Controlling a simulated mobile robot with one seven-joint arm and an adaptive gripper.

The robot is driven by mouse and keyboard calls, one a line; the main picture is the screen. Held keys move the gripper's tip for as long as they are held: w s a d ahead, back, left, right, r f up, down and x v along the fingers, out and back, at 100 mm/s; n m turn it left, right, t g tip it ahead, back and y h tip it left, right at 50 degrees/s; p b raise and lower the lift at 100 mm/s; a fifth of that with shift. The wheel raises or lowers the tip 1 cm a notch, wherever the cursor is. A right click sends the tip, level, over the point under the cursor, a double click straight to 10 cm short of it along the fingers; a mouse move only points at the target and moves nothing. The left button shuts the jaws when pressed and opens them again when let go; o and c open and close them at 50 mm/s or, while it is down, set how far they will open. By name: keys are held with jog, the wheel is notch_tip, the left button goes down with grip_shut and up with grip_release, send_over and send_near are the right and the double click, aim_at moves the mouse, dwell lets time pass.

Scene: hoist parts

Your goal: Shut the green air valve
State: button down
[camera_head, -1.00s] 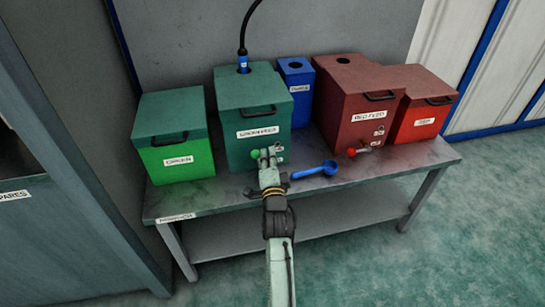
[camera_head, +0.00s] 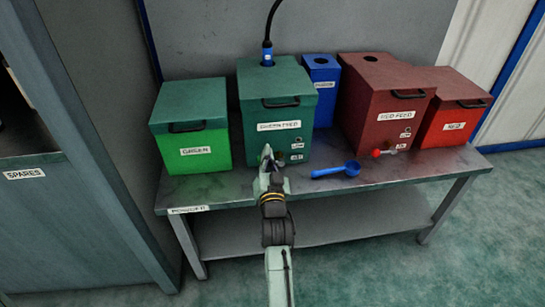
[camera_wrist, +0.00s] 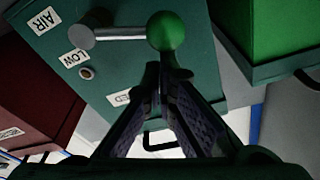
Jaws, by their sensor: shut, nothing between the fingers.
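The green air valve is on the front of the dark green feed box (camera_head: 277,112). In the wrist view it shows as a grey metal lever (camera_wrist: 118,34) with a green ball knob (camera_wrist: 167,32) at its end. In the head view my gripper (camera_head: 267,155) is in front of the valve and hides the ball.
A bright green box (camera_head: 193,152) stands left of the feed box. A blue scoop (camera_head: 338,170) lies on the bench (camera_head: 375,175) to the right. A red feed box (camera_head: 385,95) with a red-knobbed valve (camera_head: 377,153) stands further right. A black hose (camera_head: 268,28) enters the feed box from above.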

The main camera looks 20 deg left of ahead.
jog(key=shift+s+a+f+b, duration=0.3)
jog(key=shift+s+a+f, duration=0.15)
jog(key=shift+a+f, duration=0.3)
jog(key=shift+d+f, duration=0.1)
jog(key=shift+f, duration=0.05)
jog(key=r+p, duration=0.3)
jog(key=r, duration=0.1)
jog(key=shift+w, duration=0.35)
jog(key=b+v, duration=0.2)
jog(key=v, duration=0.8)
jog(key=shift+b, duration=0.3)
jog(key=shift+w+f, duration=0.1)
